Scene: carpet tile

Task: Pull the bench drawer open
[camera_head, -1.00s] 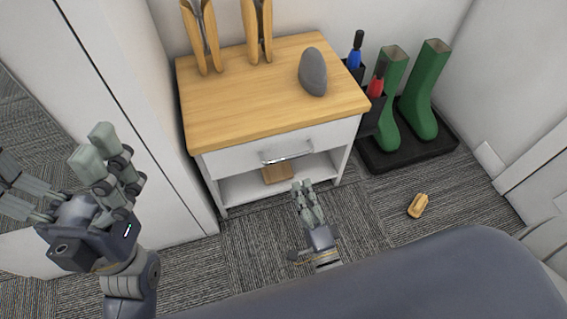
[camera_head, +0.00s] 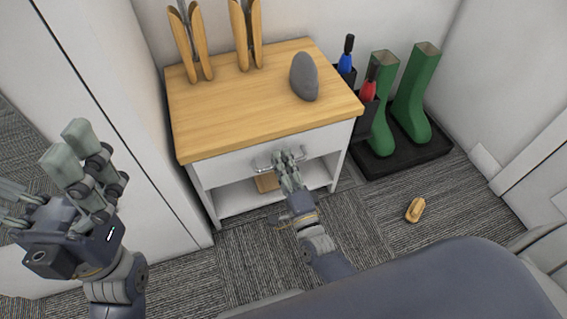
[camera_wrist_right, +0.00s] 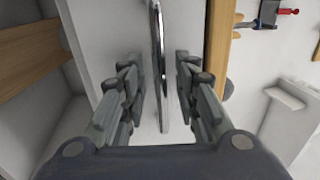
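The white bench (camera_head: 183,166) has a wooden top and a drawer (camera_head: 225,165) that sits flush under it. The drawer's metal bar handle (camera_head: 263,166) runs across its front, and in the right wrist view the handle (camera_wrist_right: 158,60) stands between the fingers. My right gripper (camera_head: 286,160) is at the drawer front, its fingers apart on either side of the handle; the right wrist view shows the gripper (camera_wrist_right: 160,92) open with gaps to the bar. My left gripper (camera_head: 62,160) is open and empty at the left, away from the bench.
A grey stone (camera_head: 304,77) and wooden shoe trees (camera_head: 246,35) are on the bench top. A wooden block (camera_head: 266,182) lies on the shelf below. Green boots (camera_head: 412,95) stand on a black tray (camera_head: 432,145) at right. A wooden brush (camera_head: 415,209) lies on the carpet.

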